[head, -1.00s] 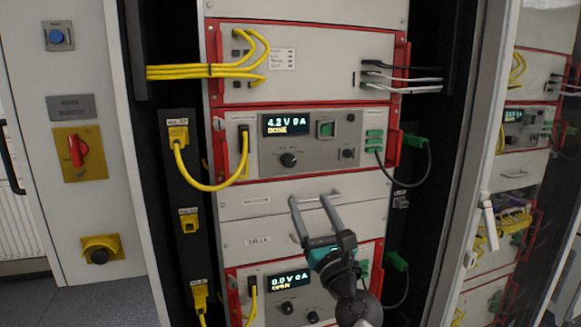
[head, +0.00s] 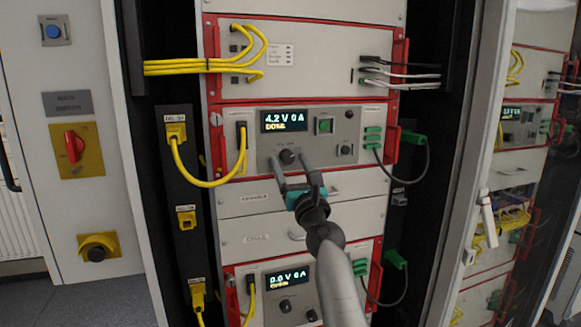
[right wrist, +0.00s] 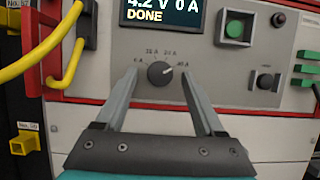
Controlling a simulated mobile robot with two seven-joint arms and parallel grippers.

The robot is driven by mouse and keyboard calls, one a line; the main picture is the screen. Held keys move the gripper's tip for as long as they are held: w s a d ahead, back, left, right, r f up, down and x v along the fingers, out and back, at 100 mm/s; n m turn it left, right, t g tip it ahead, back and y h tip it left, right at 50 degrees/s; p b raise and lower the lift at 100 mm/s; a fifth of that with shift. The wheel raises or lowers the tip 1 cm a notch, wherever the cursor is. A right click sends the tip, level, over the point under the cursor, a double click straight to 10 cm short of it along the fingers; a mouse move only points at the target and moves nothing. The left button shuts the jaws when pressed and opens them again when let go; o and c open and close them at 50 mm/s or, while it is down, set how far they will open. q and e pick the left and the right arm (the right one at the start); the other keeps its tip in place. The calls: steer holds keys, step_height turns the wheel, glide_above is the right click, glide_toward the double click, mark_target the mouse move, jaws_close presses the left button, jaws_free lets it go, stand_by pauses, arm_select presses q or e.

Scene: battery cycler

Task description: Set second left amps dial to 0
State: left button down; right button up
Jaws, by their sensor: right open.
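The black amps dial (head: 287,156) sits below the display of the upper cycler unit (head: 345,118). In the right wrist view the dial (right wrist: 158,75) has faint amp labels around its top, and its light pointer mark seems to aim right and slightly up. The display (head: 285,121) reads 4.2 V 0 A and DONE. My right gripper (head: 289,165) is open in front of this unit. In the right wrist view its fingers (right wrist: 162,84) stand to the left and right of the dial, with gaps on both sides. My left gripper is not in view.
A green button (head: 325,126) and a smaller black knob (head: 346,150) are right of the dial. A yellow cable (head: 212,185) loops at the left. A lower unit (head: 262,300) has its own display and dial. Red handles (head: 393,147) frame the rack.

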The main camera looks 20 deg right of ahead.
jaws_close()
stand_by(0.7)
